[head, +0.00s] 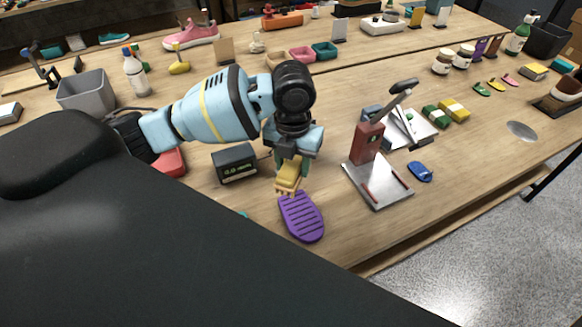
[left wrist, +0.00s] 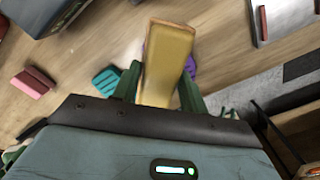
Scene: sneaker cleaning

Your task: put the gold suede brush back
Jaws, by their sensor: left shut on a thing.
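My left gripper (head: 290,163) points down over the table, shut on the gold suede brush (head: 288,178). The brush has a yellow-gold block body and pale bristles at its lower end. In the left wrist view the brush (left wrist: 167,62) sits between the green fingers of the gripper (left wrist: 158,86). A purple ridged sole-shaped pad (head: 301,218) lies on the table just below and in front of the brush. I cannot tell whether the bristles touch it. In the left wrist view the pad (left wrist: 190,66) is mostly hidden behind the brush. My right gripper is not in view.
A dark box with a display (head: 235,163) stands left of the gripper. A metal stand with a red-brown post (head: 367,143) is to the right, with a blue brush (head: 419,171) beside it. A teal ridged piece (left wrist: 106,81) lies left of the pad. A grey bin (head: 87,92) stands farther left.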

